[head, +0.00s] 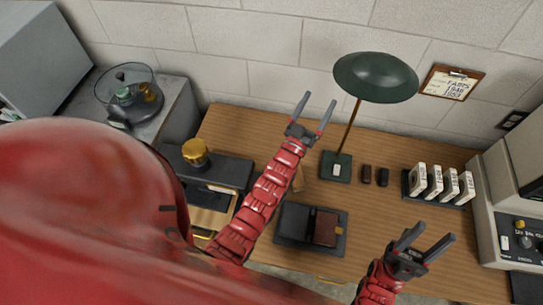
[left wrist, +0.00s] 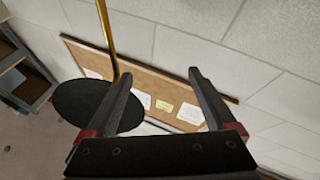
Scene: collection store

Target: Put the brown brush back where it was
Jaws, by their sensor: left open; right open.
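A small dark brown block (head: 366,173) lies on the wooden desk just right of the lamp base, beside a similar black block (head: 383,177). The brown one may be the brush, but it is too small to tell. A tan piece (head: 298,180) shows partly behind my left arm; I cannot tell what it is. My left gripper (head: 316,108) is open and empty, raised in front of the wall, left of the lamp. Its open fingers (left wrist: 165,105) also show in the left wrist view. My right gripper (head: 434,238) is open and empty over the desk's right front.
A green desk lamp (head: 375,77) stands at the back. A dark tray (head: 293,224) bears a brown book-like item (head: 325,228). A rack of white labelled pieces (head: 440,185) and a grey machine (head: 518,235) are at right. A glass bowl (head: 127,88) stands at left.

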